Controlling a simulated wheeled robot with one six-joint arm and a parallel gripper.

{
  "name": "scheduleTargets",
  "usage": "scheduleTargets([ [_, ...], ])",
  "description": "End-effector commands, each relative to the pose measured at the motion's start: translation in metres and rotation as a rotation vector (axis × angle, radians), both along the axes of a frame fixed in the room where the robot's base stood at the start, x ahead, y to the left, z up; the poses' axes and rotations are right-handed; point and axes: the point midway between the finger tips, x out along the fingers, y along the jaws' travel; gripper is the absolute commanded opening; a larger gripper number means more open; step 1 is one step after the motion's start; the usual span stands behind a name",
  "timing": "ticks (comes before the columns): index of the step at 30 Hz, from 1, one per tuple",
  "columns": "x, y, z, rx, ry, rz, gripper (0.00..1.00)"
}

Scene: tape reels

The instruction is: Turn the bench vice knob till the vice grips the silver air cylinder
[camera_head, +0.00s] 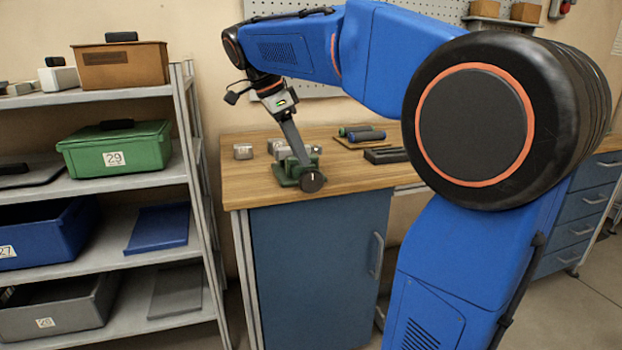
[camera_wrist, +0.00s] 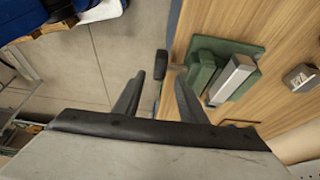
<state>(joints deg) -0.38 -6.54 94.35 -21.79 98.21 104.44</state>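The green bench vice (camera_wrist: 203,77) sits on the wooden bench near its edge; it also shows in the head view (camera_head: 285,181). The silver air cylinder (camera_wrist: 231,80) lies at the vice jaws; I cannot tell how tightly it sits. The dark round knob (camera_wrist: 160,64) sticks out past the bench edge and shows a pale mark in the head view (camera_head: 313,182). My gripper (camera_wrist: 160,82) is open, with a finger on either side of the knob in the wrist view. Gaps show beside the knob, and no contact is visible. The fingertips are partly hidden in the head view.
Dark rolls (camera_head: 365,135) and a black tray (camera_head: 386,155) lie to the right. A shelf rack (camera_head: 187,125) with bins stands at left. Bare floor (camera_wrist: 90,65) shows beside the bench.

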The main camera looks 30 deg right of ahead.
Motion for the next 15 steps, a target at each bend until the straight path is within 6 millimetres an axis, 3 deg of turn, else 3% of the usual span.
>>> scheduleTargets([
  [9, -0.007, -0.021, -0.051, 0.001, 0.003, -0.001, 0.38],
  [15, -0.008, -0.029, -0.072, 0.001, 0.002, -0.001, 0.38],
])
